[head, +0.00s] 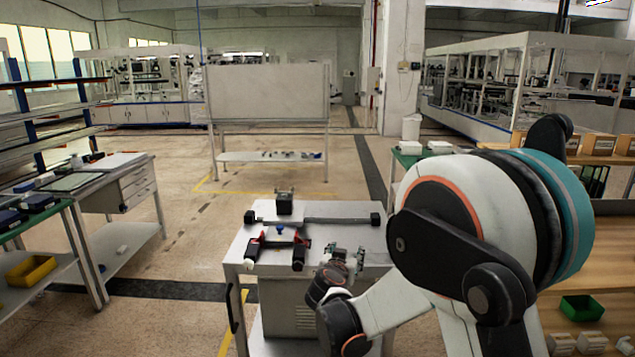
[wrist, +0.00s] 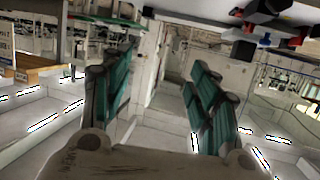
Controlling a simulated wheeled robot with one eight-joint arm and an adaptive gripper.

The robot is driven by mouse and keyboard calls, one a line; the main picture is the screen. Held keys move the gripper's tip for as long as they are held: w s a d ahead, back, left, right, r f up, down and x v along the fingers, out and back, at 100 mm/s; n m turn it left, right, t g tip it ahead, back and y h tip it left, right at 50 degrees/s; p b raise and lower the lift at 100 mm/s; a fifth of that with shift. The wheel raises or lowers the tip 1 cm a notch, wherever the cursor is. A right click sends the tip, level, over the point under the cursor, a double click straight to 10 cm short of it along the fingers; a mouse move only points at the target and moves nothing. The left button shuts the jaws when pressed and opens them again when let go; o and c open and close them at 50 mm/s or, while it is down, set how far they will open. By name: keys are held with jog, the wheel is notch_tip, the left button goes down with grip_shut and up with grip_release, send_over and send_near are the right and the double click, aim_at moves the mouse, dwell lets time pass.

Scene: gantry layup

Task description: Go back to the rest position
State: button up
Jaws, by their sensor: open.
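My gripper (wrist: 160,88) is open in the wrist view. Its two teal-padded fingers stand apart with nothing between them. In the head view my gripper (head: 346,258) is small and partly hidden behind my wrist, over the right front part of a white-topped cart (head: 340,229). My arm reaches in from the right and hides the cart's right side. A grey bar with black end blocks (head: 335,220) lies across the cart top. Red and black clamp-like parts (head: 300,250) and a small blue piece (head: 280,229) are left of my gripper.
A workbench with drawers (head: 120,180) and a table with a yellow bin (head: 30,270) stand at the left. A blank white board (head: 268,92) stands behind the cart. A green bin (head: 582,308) is at the lower right. Open floor lies left of the cart.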

jog(key=s+d+r+g, duration=0.2)
jog(key=s+d+r, duration=0.3)
jog(key=s, duration=0.4)
jog(key=s+d+r+g, duration=0.2)
jog(key=s+d+r, duration=0.2)
jog(key=s+d, duration=0.4)
jog(key=s+f+n+g+y, duration=0.1)
jog(key=s+f+y, duration=0.1)
jog(key=s, duration=1)
jog(key=s+f+n+g+y, duration=0.1)
jog(key=s+f+n+g, duration=0.1)
jog(key=s, duration=1.1)
jog(key=shift+a+y, duration=0.4)
